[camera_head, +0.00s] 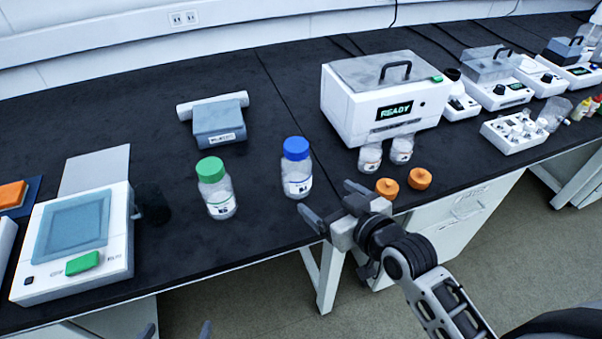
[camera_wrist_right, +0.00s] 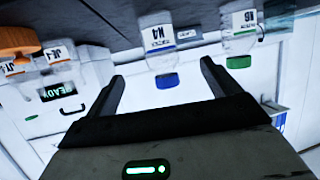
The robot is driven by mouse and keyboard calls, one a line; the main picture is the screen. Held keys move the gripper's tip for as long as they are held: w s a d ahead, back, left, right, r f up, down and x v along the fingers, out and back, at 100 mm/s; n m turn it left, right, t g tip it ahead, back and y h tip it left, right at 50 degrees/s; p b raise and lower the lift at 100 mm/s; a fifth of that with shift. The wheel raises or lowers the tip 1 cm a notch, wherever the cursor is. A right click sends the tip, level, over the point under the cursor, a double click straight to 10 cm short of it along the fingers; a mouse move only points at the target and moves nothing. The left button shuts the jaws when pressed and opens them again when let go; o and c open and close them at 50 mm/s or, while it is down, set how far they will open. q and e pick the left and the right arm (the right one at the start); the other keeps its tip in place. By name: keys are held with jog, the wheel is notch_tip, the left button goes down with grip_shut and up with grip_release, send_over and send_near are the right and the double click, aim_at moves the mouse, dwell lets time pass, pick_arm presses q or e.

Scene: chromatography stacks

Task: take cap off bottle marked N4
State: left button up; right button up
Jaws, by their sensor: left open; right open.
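The bottle marked N4 (camera_wrist_right: 157,40) has clear walls and a blue cap (camera_wrist_right: 167,81). In the head view the blue-capped bottle (camera_head: 297,180) stands upright on the black bench, its cap (camera_head: 296,148) on, its label too small to read. My right gripper (camera_head: 331,201) is open and empty, in front and to the right of this bottle, apart from it. In the right wrist view, upside down, the blue cap shows between the two fingers. Only the fingertips of my left gripper (camera_head: 177,330) show at the bottom edge, apart and empty.
A green-capped bottle (camera_head: 216,188), marked N6 in the right wrist view (camera_wrist_right: 239,40), stands left of N4. Two uncapped jars (camera_head: 370,158) and two orange caps (camera_head: 387,187) lie to the right, near the bench edge. A white READY device (camera_head: 345,110) stands behind.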

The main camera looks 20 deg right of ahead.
aim_at(305, 180)
jog(key=x, duration=0.8)
jog(key=shift+w+f, duration=0.1)
jog(key=shift+w, duration=0.2)
jog(key=shift+x, duration=2.65)
jog(key=shift+r, duration=0.25)
jog(key=c, duration=1.3)
